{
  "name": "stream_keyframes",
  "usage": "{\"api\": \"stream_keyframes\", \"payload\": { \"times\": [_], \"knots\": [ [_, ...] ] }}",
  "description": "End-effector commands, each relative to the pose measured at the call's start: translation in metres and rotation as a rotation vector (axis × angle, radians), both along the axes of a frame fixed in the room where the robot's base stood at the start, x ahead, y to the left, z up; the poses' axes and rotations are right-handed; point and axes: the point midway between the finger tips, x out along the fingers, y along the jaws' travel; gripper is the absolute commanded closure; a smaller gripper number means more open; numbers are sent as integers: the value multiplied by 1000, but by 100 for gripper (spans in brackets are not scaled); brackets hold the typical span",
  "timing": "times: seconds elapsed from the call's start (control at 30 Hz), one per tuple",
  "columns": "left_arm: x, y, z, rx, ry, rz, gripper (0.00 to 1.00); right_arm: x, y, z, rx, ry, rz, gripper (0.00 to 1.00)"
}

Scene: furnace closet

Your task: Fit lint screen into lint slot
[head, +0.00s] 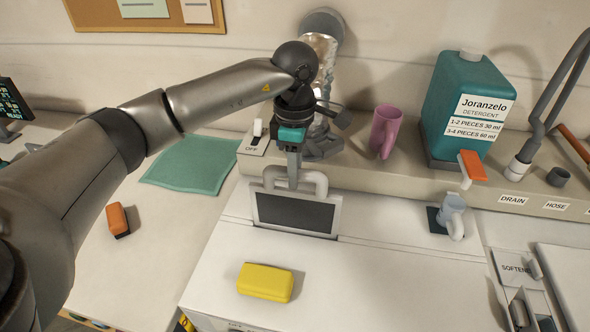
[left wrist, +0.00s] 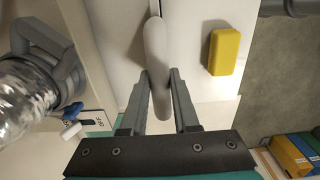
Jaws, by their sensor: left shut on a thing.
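The lint screen (head: 296,213) has a dark panel in a light frame and a pale grey loop handle on top. It stands roughly upright at the back of the white machine top (head: 380,280). My left gripper (head: 293,180) is shut on the handle from above. In the left wrist view the handle (left wrist: 157,50) lies between the two fingers (left wrist: 159,88). The lint slot is not clearly visible; the screen's lower edge is at the machine top, and I cannot tell whether it is in the slot. My right gripper is not in view.
A yellow sponge-like block (head: 265,282) lies in front of the screen. Behind are an OFF switch (head: 254,138), a foil duct (head: 322,75), a pink mug (head: 385,131) and a teal detergent jug (head: 467,105). A green cloth (head: 192,164) and orange block (head: 117,220) lie left.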

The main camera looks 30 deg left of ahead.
Motion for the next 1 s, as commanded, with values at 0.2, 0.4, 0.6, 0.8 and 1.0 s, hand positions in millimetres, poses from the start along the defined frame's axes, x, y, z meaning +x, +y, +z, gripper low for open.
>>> {"api": "stream_keyframes", "payload": {
  "times": [0.2, 0.4, 0.6, 0.8, 1.0],
  "knots": [
    [0, 0, -4, 0, -1, 0, 100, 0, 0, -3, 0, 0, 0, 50],
    [0, 0, -9, 0, -1, 0, 100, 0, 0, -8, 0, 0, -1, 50],
    [0, 0, -14, 0, -1, 0, 100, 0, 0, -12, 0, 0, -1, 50],
    [0, 0, -19, 0, -1, 0, 100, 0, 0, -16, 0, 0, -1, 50],
    [0, 0, -24, 0, -1, 0, 100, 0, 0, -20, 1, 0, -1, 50]
  ]
}}
